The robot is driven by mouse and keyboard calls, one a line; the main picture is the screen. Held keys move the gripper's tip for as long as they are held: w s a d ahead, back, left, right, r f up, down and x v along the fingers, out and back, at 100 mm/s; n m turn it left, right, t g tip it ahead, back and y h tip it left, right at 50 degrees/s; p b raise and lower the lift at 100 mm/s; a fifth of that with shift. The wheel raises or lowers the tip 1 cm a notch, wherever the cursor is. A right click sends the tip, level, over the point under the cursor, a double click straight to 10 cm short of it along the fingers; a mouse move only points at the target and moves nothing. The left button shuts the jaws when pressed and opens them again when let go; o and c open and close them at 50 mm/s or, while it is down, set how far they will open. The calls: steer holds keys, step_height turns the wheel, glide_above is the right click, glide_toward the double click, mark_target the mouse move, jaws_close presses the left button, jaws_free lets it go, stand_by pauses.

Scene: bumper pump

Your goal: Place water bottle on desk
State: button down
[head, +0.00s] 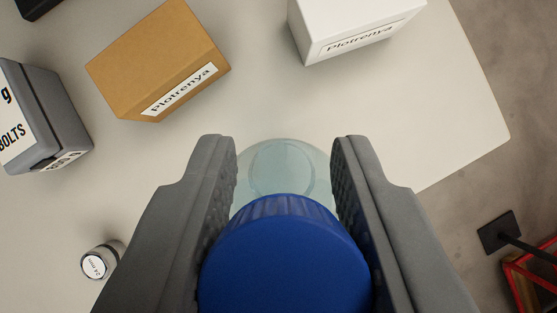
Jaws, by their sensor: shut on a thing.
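The water bottle (285,255) has a blue ribbed cap and a clear, pale bluish body. My gripper (284,165) is shut on it, with one grey finger on each side. I look down over the cap, and the bottle appears upright. Its clear body shows beyond the cap against the desk (440,130), a pale off-white top. I cannot tell from this view whether the bottle's bottom touches the desk or hangs above it.
A brown box (150,55) and a white box (350,22) stand on the desk beyond the bottle. A grey bolts box (40,115) is at the left, and a small round metal piece (98,262) lies near my left finger. The desk edge runs along the right.

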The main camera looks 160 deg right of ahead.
steer(key=shift+f, duration=2.1)
steer(key=c, duration=1.1)
jaws_free()
steer(key=shift+f, duration=0.1)
steer(key=shift+o, duration=0.2)
steer(key=v, duration=1.2)
steer(key=shift+s, duration=0.1)
